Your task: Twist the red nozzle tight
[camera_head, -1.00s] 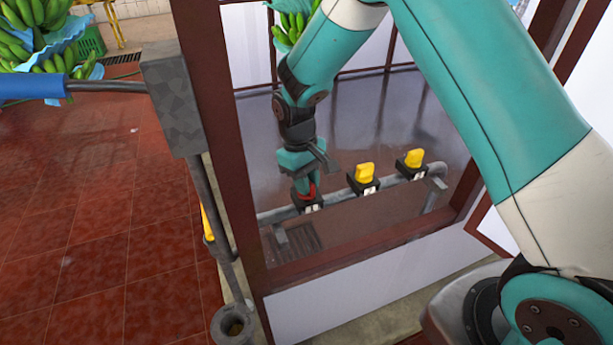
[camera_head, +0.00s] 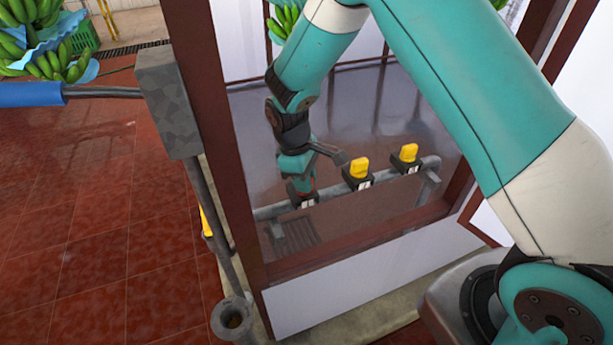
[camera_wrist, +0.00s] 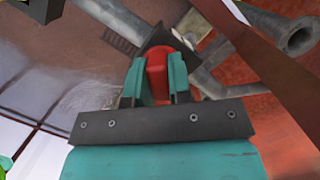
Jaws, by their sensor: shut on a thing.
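The red nozzle (camera_wrist: 156,76) sits between the two teal fingers of my gripper (camera_wrist: 157,82) in the wrist view, on a dark square base (camera_wrist: 160,38). My gripper (camera_head: 303,190) is shut on it, fingers on either side. In the head view my gripper hides nearly all of the red nozzle; only a sliver of red shows at the fingers. The nozzle is the leftmost of three fittings on a grey pipe.
Two yellow nozzles (camera_head: 359,168) and (camera_head: 409,153) stand on the same grey pipe (camera_head: 330,192) to the right. A dark red frame post (camera_head: 215,140) rises left of my arm. A grey box (camera_head: 168,100) on a pole and hanging green bananas (camera_head: 40,40) are further left.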

